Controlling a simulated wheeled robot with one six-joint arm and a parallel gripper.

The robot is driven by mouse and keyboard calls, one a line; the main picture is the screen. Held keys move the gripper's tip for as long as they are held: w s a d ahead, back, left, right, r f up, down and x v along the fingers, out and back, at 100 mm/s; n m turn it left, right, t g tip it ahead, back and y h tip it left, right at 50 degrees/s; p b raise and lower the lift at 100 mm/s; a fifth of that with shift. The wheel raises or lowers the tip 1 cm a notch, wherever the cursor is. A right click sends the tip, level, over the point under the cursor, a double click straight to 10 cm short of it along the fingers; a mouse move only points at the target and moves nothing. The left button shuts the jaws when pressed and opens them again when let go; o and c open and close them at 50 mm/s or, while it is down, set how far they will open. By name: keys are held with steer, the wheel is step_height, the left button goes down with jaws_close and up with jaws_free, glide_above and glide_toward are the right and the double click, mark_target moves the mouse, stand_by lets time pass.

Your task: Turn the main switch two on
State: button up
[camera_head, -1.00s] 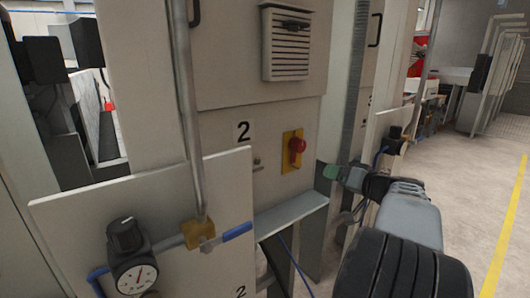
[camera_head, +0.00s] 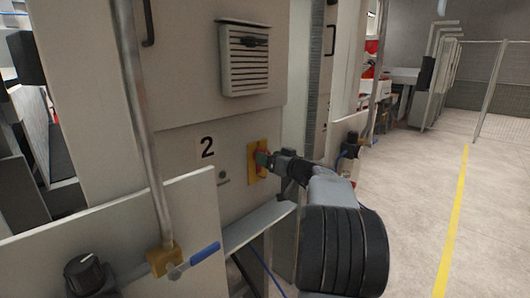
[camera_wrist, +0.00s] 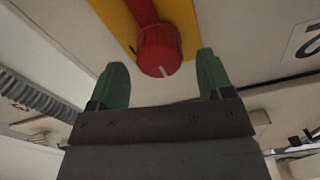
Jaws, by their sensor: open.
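The main switch two is a red rotary knob (camera_wrist: 158,48) on a yellow plate (camera_head: 251,160), mounted on the pale cabinet panel beside the number 2 label (camera_head: 207,146). My gripper (camera_wrist: 162,75) is open in the wrist view, its two green fingers on either side of the knob. The knob sits between and slightly ahead of the fingertips, and I see a gap on both sides. A white mark shows on the knob's lower front. In the head view my gripper (camera_head: 264,159) covers most of the knob.
A grey ledge (camera_head: 257,225) runs below the switch. A pipe with a blue-handled valve (camera_head: 192,260) and a black gauge knob (camera_head: 86,272) stand at the front left. A vent box (camera_head: 245,60) is above. Open floor (camera_head: 420,200) lies to the right.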

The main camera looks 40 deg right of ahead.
steer(key=shift+w+a+p, duration=0.15)
steer(key=shift+w+p, duration=0.05)
steer(key=shift+w, duration=0.6)
steer(key=shift+w+a+p, duration=0.1)
steer(key=shift+w+p, duration=0.05)
steer(key=shift+w, duration=0.6)
steer(key=c, duration=0.9)
